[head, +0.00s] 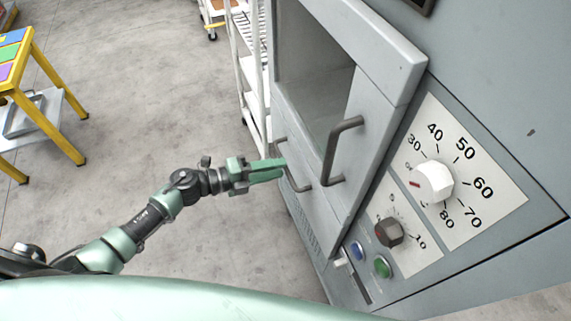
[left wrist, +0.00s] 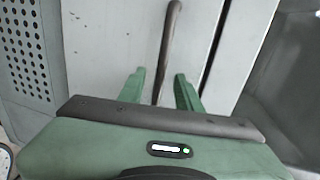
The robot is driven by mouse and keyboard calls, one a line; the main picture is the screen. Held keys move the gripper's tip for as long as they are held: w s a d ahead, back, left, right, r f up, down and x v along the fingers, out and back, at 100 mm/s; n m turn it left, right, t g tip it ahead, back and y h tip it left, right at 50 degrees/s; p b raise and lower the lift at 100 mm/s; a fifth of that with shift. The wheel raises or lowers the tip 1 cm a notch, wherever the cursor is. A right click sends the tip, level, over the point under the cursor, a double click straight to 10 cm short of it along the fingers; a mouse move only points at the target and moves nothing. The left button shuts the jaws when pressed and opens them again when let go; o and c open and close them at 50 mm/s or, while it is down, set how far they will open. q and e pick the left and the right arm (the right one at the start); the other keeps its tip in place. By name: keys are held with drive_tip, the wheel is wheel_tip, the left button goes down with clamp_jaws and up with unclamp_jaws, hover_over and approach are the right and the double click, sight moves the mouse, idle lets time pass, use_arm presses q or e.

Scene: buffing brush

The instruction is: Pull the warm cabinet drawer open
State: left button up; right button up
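The warm cabinet (head: 500,110) is a large grey unit on the right of the head view. Two dark bar handles show on its front: a nearer one (head: 342,150) and a farther, lower one (head: 293,165). My left gripper (head: 268,171) has its green fingers at the farther handle. In the left wrist view the fingers (left wrist: 160,88) are apart, with this dark handle bar (left wrist: 169,45) running between them against a pale grey panel (left wrist: 110,40). I cannot tell whether the fingers touch the bar. My right gripper is not in view.
The cabinet has an open pale recess (head: 312,75) above the handles. Its side carries a white dial (head: 433,181), a dark knob (head: 389,232) and buttons. A white rack (head: 252,75) stands behind. A yellow-legged table (head: 50,140) is at left. Floor between is clear.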

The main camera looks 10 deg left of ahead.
use_arm(q)
drive_tip(key=shift+x, duration=1.65)
clamp_jaws()
